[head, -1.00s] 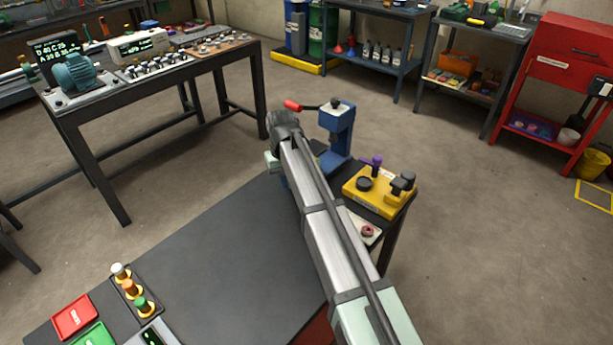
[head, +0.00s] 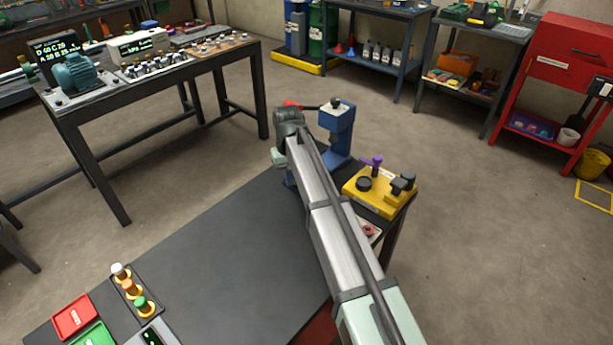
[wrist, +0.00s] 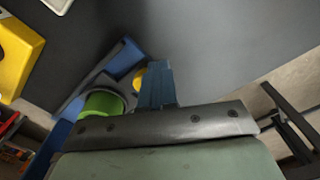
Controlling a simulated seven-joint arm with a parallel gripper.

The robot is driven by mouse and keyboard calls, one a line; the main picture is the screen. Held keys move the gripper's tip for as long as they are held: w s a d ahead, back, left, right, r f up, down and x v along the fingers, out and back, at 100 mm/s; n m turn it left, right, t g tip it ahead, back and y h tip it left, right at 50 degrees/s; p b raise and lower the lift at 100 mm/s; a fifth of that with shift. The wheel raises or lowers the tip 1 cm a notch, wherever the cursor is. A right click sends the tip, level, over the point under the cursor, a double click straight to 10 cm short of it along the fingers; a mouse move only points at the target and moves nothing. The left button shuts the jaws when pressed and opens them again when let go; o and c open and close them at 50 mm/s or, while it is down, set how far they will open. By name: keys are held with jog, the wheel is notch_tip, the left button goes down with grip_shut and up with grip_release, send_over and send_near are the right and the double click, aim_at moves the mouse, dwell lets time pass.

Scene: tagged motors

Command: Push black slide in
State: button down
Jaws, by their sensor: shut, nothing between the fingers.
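A yellow fixture (head: 372,195) at the bench's far right corner carries a black block-shaped part (head: 403,184), a black round knob (head: 364,184) and a purple lever (head: 373,164). The black block may be the black slide; I cannot be sure. A blue press (head: 339,135) with a red-tipped lever stands just left of it. My gripper (wrist: 157,85) shows in the wrist view as shut, empty blue fingers over the press's blue base (wrist: 75,95), beside a green round cup (wrist: 103,103). In the head view my arm hides the fingertips.
The dark bench top (head: 220,255) is mostly clear. A tray of coloured pegs (head: 133,290) and red and green bins (head: 75,316) stand at its near left. A small panel with a red button (head: 370,230) lies by the right edge, partly behind my arm.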

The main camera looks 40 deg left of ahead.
jog(key=shift+w, duration=4.65)
jog(key=shift+s, duration=0.25)
jog(key=shift+s, duration=0.8)
jog(key=shift+r, duration=0.1)
jog(key=s+r, duration=0.3)
jog(key=r, duration=0.2)
jog(key=shift+r, duration=0.4)
